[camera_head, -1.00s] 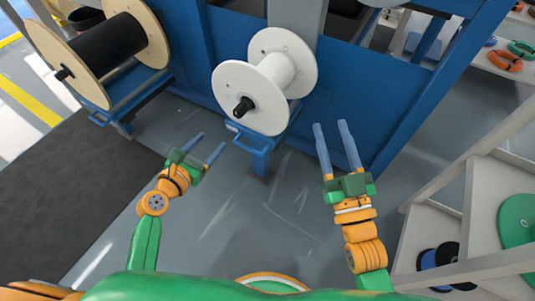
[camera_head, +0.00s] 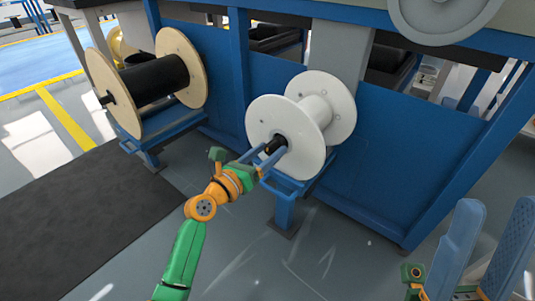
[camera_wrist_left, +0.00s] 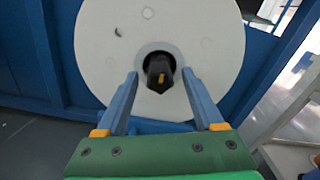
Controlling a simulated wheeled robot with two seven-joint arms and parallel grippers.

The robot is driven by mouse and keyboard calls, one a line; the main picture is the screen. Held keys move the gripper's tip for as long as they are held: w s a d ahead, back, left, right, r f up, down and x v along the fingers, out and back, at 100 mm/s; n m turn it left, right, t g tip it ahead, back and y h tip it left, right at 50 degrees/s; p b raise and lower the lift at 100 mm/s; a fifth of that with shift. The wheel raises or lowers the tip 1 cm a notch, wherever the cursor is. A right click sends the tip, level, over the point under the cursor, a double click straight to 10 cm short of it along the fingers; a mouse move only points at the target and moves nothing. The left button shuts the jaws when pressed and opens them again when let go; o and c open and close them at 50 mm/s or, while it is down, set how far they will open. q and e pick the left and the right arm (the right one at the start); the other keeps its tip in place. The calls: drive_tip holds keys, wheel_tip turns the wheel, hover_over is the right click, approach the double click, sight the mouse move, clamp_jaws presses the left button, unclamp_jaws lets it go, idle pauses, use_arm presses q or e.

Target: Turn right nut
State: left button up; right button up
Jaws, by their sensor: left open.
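The right nut (camera_head: 276,145) is a dark knob at the hub of the white spool (camera_head: 314,112). It also shows in the left wrist view (camera_wrist_left: 160,72), black with a small yellow mark, in the middle of the spool's white face. My left gripper (camera_head: 268,152) is open, with its two blue fingers reaching toward the nut. In the left wrist view the fingertips (camera_wrist_left: 160,76) stand to either side of the nut, with gaps between; contact does not show. My right gripper (camera_head: 490,225) is at the lower right, its blue fingers apart and empty, away from the spool.
A wooden-flanged spool with black cable (camera_head: 150,80) sits on a blue stand at the left. The blue frame (camera_head: 400,150) runs behind the white spool. A dark mat (camera_head: 80,205) lies on the grey floor, and open floor (camera_head: 330,260) is in front.

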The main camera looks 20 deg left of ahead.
use_arm(q)
clamp_jaws()
idle(0.3)
